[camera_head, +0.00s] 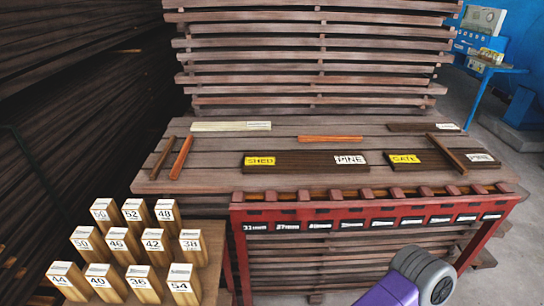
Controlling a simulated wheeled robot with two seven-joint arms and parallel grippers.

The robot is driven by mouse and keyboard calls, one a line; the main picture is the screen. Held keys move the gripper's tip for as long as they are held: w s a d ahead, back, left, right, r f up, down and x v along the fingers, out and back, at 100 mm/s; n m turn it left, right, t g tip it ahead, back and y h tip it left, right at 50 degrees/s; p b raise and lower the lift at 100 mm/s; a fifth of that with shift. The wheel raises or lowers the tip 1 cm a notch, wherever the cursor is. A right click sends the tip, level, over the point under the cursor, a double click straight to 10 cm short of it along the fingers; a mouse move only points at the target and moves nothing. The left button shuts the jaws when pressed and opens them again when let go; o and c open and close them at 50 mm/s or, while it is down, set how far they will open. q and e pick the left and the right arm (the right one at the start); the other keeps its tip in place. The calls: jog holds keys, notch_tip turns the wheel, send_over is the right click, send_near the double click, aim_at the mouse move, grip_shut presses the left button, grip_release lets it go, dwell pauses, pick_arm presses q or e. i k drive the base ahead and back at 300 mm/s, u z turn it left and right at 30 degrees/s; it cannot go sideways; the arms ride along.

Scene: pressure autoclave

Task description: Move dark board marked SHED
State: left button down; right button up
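The dark board marked SHED (306,162) lies flat on the front middle of a stack of planks (222,172). It has a yellow label reading SHED at its left end and a white label reading PINE near its right end. A second dark board with a yellow GATE label (443,163) lies to its right, with a gap between them. A purple and grey part of my arm shows at the bottom, right of centre. Neither gripper's fingers are in view.
A red rack with numbered slots (238,222) stands in front of the stack. Several numbered wooden blocks (117,240) stand at the lower left. Loose sticks (182,157), a pale board (217,127) and another dark board (410,127) lie on the stack.

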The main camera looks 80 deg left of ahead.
aim_at(267, 163)
jog(key=u, duration=1.6)
